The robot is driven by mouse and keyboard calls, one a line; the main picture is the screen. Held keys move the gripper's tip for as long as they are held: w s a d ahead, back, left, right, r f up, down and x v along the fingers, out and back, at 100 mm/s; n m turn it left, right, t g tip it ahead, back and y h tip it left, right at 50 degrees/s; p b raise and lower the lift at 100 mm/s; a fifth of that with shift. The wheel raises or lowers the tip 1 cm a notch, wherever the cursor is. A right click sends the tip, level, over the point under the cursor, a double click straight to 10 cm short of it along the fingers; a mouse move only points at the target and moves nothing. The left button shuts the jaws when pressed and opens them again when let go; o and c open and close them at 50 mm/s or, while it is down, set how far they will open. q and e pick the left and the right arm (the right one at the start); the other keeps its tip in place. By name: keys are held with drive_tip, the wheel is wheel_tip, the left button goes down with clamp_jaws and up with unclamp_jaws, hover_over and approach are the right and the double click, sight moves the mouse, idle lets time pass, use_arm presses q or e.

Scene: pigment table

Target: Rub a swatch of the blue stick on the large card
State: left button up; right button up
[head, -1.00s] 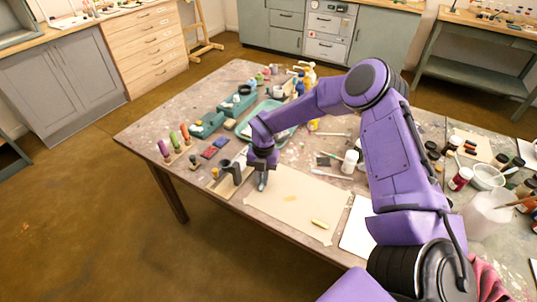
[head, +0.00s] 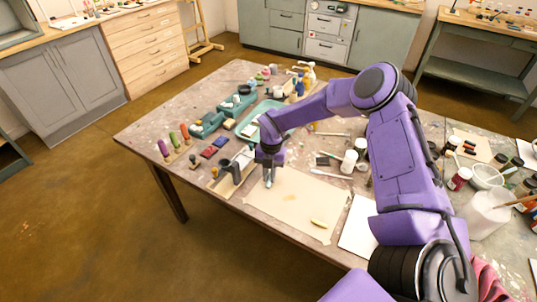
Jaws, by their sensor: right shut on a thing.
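My right gripper (head: 269,175) points down over the far left part of the large tan card (head: 305,203). It is shut on a small blue-grey stick (head: 268,183), of which only the lower end shows. I cannot tell whether the stick's tip touches the card. A faint yellowish smudge (head: 290,197) lies near the card's middle, and no blue mark can be made out. A yellow stick (head: 319,223) lies on the card's near right part. My left gripper is out of view.
A wooden holder (head: 228,184) stands just left of the card. Red and blue blocks (head: 209,153) and upright coloured sticks (head: 173,145) are farther left. A white sheet (head: 358,226) lies right of the card. A white bottle (head: 349,162) and jars stand behind. The card's middle is free.

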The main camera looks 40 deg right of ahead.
drive_tip(key=shift+a, duration=0.1)
drive_tip(key=shift+a+b, duration=0.7)
drive_tip(key=shift+a, duration=1.2)
drive_tip(key=shift+s+d, duration=0.25)
drive_tip(key=shift+d, duration=0.85)
drive_tip(key=shift+s+d, duration=0.2)
drive_tip(key=shift+d, duration=0.9)
drive_tip(key=shift+r+p, duration=0.2)
drive_tip(key=shift+p, duration=0.2)
wheel_tip(320, 180, up, 2)
drive_tip(key=shift+a+r+p, duration=0.1)
drive_tip(key=shift+p, duration=0.3)
drive_tip(key=shift+r+p, duration=1.7)
drive_tip(key=shift+r, duration=1.05)
